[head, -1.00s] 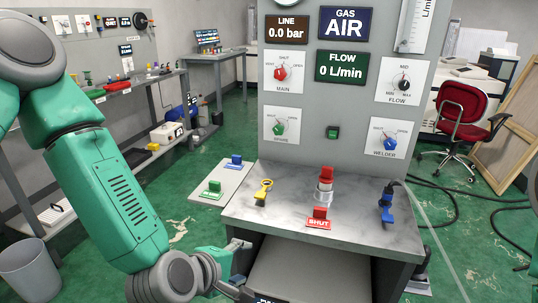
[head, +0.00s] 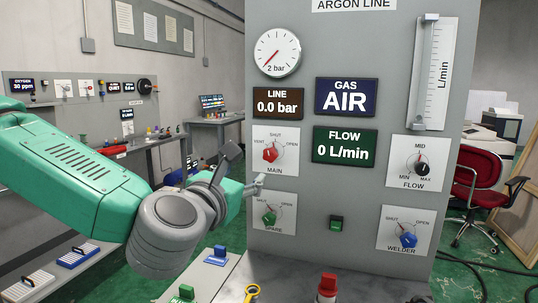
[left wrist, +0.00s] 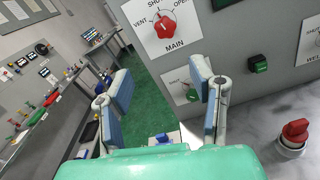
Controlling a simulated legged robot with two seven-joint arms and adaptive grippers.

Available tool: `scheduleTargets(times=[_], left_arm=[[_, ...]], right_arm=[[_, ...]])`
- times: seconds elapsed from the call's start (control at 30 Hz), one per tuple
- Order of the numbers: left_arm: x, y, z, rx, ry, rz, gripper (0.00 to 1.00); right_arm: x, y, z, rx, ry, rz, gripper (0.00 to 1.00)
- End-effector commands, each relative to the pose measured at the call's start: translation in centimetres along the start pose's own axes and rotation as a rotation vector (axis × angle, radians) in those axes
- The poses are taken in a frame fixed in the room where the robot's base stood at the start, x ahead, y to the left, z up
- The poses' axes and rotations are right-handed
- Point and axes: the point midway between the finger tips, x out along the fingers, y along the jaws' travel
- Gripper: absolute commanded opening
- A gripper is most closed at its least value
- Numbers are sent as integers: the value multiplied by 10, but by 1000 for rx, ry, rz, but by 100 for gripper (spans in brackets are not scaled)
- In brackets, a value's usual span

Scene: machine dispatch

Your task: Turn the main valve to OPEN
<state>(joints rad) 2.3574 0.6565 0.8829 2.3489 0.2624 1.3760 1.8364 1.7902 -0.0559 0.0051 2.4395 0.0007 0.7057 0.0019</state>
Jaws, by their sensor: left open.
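The MAIN valve is a red knob (head: 270,155) on a white plate (head: 285,168) marked VENT, SHUT and OPEN on the grey panel. Its pointer is too small to read surely; it seems to lean towards the upper left. It also shows at the top of the left wrist view (left wrist: 165,27). My left gripper (head: 246,170) is open and empty at the panel's left edge, below and left of the knob, apart from it. In the left wrist view its blue-padded fingers (left wrist: 160,85) are spread wide, with the knob above them. My right gripper is not in view.
The green SPARE knob (head: 268,215) sits just below MAIN. The blue WELDER knob (head: 407,240) and black FLOW knob (head: 421,168) are at right. Displays read LINE 0.0 bar (head: 278,104) and FLOW 0 L/min (head: 345,146). A red-topped part (head: 327,284) stands on the bench below.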

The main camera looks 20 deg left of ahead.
Motion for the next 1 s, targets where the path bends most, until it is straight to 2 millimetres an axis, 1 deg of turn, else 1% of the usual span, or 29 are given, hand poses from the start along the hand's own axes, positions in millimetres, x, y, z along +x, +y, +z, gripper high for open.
scheduleTargets(times=[0.13,0.23,0.47,0.6,0.7,0.83,1.0], left_arm=[[6,-1,3,-4,-4,2,50],[21,4,0,-8,-2,4,50],[71,15,-5,-15,0,5,50],[99,12,-3,-14,-1,3,50],[116,7,-2,-9,-1,1,50],[132,2,2,-4,-3,3,50],[141,2,1,-6,-3,3,50]], right_arm=[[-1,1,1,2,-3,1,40],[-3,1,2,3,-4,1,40],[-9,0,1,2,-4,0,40],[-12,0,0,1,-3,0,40],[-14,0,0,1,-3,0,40],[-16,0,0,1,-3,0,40],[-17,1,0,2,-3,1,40]])
